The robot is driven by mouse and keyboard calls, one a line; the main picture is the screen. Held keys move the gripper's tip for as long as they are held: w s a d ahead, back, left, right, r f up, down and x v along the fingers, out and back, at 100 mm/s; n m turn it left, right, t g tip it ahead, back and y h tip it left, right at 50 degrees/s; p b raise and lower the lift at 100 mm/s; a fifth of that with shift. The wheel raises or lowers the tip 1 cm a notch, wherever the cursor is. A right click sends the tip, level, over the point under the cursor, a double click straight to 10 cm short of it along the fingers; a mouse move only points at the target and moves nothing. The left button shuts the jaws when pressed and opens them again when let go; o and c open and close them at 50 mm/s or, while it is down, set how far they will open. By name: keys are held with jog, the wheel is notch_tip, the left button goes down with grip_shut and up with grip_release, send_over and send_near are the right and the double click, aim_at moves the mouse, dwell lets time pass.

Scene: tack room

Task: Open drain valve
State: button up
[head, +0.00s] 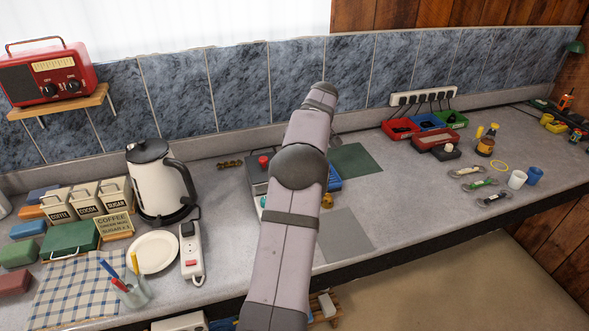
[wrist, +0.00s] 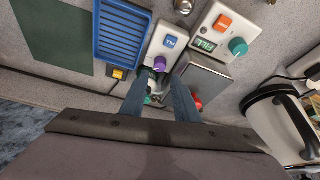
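In the wrist view, my gripper (wrist: 162,76) has its two fingers apart, with the tips close to a purple knob (wrist: 160,63). I cannot tell whether they touch it. The knob is on a narrow white panel with a blue label (wrist: 170,41) whose text is too small to read. A teal knob (wrist: 238,47) is on another white panel, beside an orange label (wrist: 223,21) and a green "FILL" plate (wrist: 207,45). A red knob (wrist: 196,101) is beside the right finger. No drain marking is readable. In the head view, my arm hides the gripper and most of the panels.
A blue slatted tray (wrist: 121,36) and a dark green mat (wrist: 55,32) lie beside the panels. A white kettle (head: 158,183) stands to the left in the head view, near a power strip (head: 191,253). Red and blue bins (head: 399,130) stand to the right. A grey mat (head: 345,236) is bare.

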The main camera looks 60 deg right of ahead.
jog(key=shift+p+x, duration=1.55)
jog(key=shift+x, duration=2.1)
grip_shut()
